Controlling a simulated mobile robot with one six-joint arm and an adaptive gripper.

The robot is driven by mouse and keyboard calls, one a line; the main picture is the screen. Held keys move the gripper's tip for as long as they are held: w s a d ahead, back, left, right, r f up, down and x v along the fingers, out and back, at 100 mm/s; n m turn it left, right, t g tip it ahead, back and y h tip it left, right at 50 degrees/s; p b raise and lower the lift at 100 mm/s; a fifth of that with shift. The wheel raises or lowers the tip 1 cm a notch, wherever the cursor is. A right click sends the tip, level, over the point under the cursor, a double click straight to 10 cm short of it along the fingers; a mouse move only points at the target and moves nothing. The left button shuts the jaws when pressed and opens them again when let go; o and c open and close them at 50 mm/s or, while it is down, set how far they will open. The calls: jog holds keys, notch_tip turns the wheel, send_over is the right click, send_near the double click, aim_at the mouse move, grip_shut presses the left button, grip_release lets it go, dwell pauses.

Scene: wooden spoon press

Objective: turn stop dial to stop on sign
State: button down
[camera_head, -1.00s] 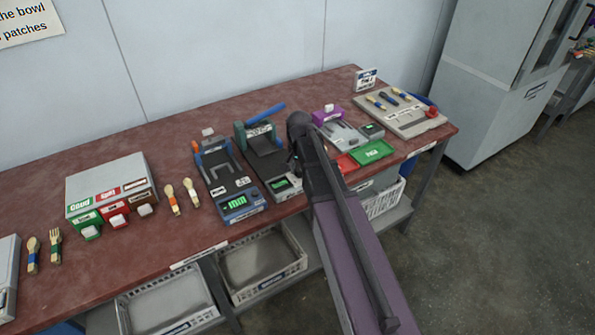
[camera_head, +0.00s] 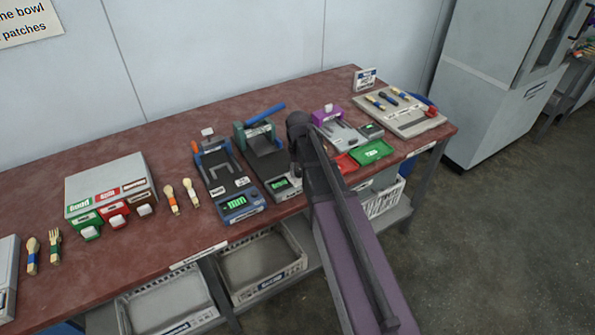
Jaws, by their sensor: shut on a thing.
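My gripper (camera_head: 296,183) is down at the front right corner of this press, beside the display, mostly hidden by my dark arm. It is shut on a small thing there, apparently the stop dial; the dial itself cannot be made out. A small white sign (camera_head: 365,79) stands upright at the back right of the table. Its print is too small to read.
A similar press (camera_head: 226,172) stands to the left. A purple-topped device (camera_head: 326,115) and red and green trays (camera_head: 372,153) are close on the right.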

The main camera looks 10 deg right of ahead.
jog(key=shift+s, duration=0.1)
dwell(0.3)
jog(key=shift+c, duration=1.5)
grip_release()
jog(key=shift+s, duration=0.1)
